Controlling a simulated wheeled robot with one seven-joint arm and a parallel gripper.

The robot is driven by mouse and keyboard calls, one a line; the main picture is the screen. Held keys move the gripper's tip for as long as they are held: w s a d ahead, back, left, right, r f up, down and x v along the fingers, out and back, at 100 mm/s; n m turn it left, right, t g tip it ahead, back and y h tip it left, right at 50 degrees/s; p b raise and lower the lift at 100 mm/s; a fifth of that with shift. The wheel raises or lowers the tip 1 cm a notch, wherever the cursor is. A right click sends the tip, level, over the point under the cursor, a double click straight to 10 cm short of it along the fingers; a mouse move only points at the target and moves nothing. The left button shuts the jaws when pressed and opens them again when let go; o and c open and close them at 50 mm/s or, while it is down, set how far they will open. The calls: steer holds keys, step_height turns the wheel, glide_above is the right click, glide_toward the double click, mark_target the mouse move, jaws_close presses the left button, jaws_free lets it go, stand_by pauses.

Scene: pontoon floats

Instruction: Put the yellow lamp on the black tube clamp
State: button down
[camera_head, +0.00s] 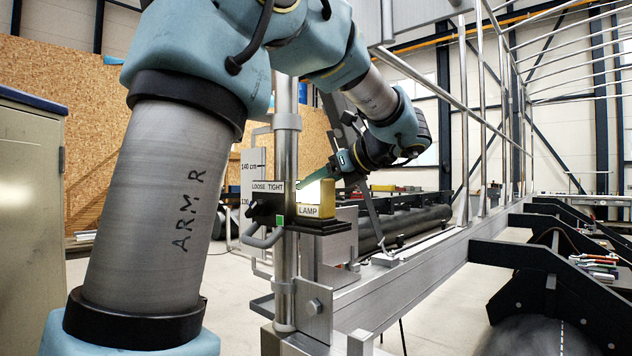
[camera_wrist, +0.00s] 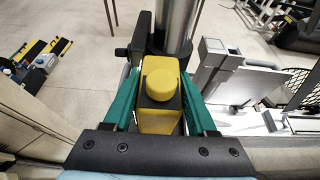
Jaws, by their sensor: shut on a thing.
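The yellow lamp (camera_head: 328,196) is at the black tube clamp (camera_head: 318,226), just over its flat black top. Its underside looks level with that top, but I cannot tell whether it rests fully there. In the wrist view the lamp (camera_wrist: 160,88) shows a round yellow cap, with a green finger on each side. My gripper (camera_head: 316,182) is shut on the lamp; in the wrist view my gripper (camera_wrist: 158,100) has the lamp between both fingers. The clamp is on the upright steel tube (camera_head: 286,150), with a black knob under a LOOSE TIGHT label. A LAMP label shows beneath the lamp's bright face.
A grey rail (camera_head: 400,285) runs to the right from the tube, with silver railings above it. A height scale (camera_head: 253,170) stands behind the tube. A metal cabinet (camera_head: 30,190) is at the left. In the wrist view, yellow and black items (camera_wrist: 42,58) lie at the left.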

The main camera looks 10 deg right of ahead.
steer(key=shift+c, duration=1)
jaws_free()
steer(key=shift+f, duration=0.1)
steer(key=b+v, duration=0.2)
steer(key=v, duration=1)
steer(key=shift+r, duration=0.2)
